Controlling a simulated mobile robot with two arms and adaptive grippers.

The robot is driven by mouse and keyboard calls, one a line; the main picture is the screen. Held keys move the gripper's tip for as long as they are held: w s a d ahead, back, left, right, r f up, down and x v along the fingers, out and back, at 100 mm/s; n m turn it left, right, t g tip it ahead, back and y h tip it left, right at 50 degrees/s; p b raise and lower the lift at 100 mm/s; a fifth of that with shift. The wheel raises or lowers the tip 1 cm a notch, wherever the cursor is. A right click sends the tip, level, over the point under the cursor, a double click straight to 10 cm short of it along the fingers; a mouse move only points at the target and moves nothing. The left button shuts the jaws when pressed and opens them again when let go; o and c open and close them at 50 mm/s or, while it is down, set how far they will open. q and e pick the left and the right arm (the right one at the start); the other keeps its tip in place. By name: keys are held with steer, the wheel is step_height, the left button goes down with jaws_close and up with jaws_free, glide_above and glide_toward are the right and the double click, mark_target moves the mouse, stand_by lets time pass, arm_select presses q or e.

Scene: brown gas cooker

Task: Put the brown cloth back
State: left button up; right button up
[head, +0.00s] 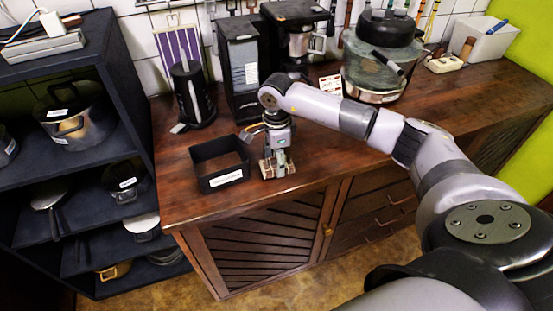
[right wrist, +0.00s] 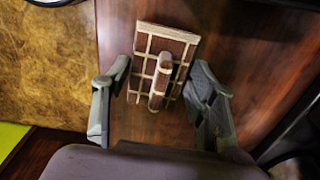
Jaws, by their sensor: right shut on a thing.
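The brown cloth (head: 268,169) has a cream grid pattern and is near the counter's front edge in the head view. In the right wrist view the cloth (right wrist: 148,114) is between the two fingers, with a raised fold in its middle. My right gripper (head: 279,158) points down and is shut on the cloth. It also shows in the right wrist view (right wrist: 160,88). I cannot tell whether the cloth touches the counter. A black open-topped box (head: 224,181) with a white label stands just left of the gripper and looks empty. My left gripper is not in view.
The wooden counter (head: 340,150) is clear to the right of the gripper. A black kettle (head: 194,95), a dark grinder (head: 240,75) and a large pot (head: 380,65) stand behind. A dark shelf (head: 130,75) with pots is at the left.

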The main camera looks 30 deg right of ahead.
steer(key=shift+f+b, duration=0.75)
steer(key=shift+f, duration=0.05)
stand_by(0.4)
steer(key=o, duration=1.1)
steer(key=shift+r, duration=0.1)
step_height(320, 180, up, 12)
steer(key=shift+f, duration=0.1)
